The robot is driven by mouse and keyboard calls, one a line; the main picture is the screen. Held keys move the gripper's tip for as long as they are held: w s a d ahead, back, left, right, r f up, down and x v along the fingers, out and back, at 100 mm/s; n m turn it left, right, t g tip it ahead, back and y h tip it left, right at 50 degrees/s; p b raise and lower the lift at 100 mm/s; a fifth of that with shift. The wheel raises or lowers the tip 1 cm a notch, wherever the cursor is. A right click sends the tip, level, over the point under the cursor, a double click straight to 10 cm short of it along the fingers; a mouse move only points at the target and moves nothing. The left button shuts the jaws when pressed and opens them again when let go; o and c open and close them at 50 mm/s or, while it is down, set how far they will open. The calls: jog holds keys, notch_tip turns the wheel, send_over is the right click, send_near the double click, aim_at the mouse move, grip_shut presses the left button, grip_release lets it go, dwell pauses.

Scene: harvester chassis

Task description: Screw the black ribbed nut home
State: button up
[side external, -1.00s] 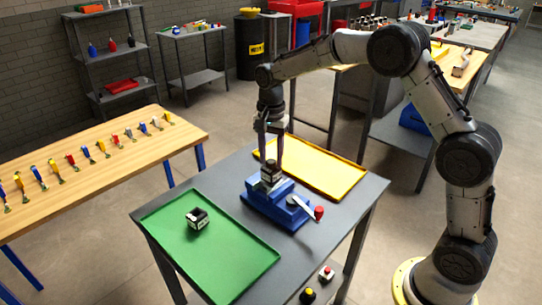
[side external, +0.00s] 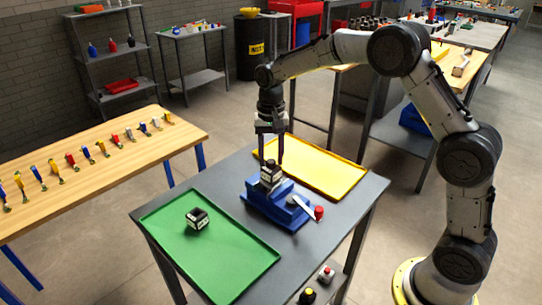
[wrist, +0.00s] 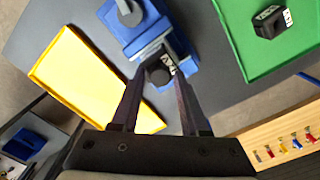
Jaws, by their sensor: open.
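The black ribbed nut (side external: 270,164) sits upright on top of a black-and-white block (side external: 270,179) held in the blue vise (side external: 262,206). In the wrist view the nut (wrist: 158,75) shows as a dark round top between the finger ends, with part of the block's white label beside it. My gripper (side external: 269,158) points down over the nut. Its two fingers are spread, one on each side, with gaps visible in the wrist view (wrist: 157,80). I cannot tell how far the fingertips reach down beside the nut.
The vise's lever with a red knob (side external: 319,213) sticks out to the right. A green tray (side external: 235,262) holds another black-and-white block (side external: 197,219). An empty yellow tray (side external: 325,170) lies behind the vise. The grey table (side external: 350,200) is otherwise clear.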

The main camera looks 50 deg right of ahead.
jog(key=n, duration=0.5)
dwell(0.4)
grip_shut()
jog(key=m, duration=0.4)
jog(key=shift+m, duration=0.6)
